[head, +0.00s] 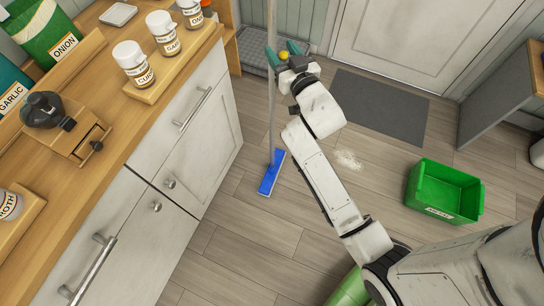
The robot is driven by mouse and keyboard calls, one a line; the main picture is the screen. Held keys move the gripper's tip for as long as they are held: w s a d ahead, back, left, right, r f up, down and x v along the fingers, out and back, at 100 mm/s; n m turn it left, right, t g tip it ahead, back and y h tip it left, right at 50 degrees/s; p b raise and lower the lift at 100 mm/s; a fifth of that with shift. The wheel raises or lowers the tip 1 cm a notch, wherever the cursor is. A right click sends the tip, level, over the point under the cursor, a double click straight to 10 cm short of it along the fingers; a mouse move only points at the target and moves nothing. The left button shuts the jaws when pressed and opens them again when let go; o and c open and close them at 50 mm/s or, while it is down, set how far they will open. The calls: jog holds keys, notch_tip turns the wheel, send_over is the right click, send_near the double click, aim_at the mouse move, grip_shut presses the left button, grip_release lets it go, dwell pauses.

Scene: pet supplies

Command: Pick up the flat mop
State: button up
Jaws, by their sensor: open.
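The flat mop stands upright on the floor beside the cabinet, with a blue flat head (271,175) and a long thin grey pole (273,115) that runs up out of the top of the picture. My gripper (283,52), with teal fingers, is at the upper part of the pole. It is open. One finger overlaps the pole in this view; I cannot tell whether the pole lies between the fingers or whether they touch it.
A wooden counter (120,120) with jars, canisters and a coffee grinder fills the left. A green bin (445,192) stands on the floor at right. A dark mat (380,106) lies before the door (425,40). A small pale spill (347,160) marks the otherwise clear middle floor.

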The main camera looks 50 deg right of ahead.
aim_at(274, 38)
jog(key=shift+x, duration=1.55)
jog(key=w+d, duration=0.2)
jog(key=shift+w+f, duration=0.3)
jog(key=shift+w, duration=0.1)
jog(key=shift+w+d, duration=0.2)
jog(key=shift+w, duration=0.4)
jog(key=shift+c, duration=0.2)
jog(key=c, duration=0.9)
jog(key=shift+r, duration=0.25)
grip_shut()
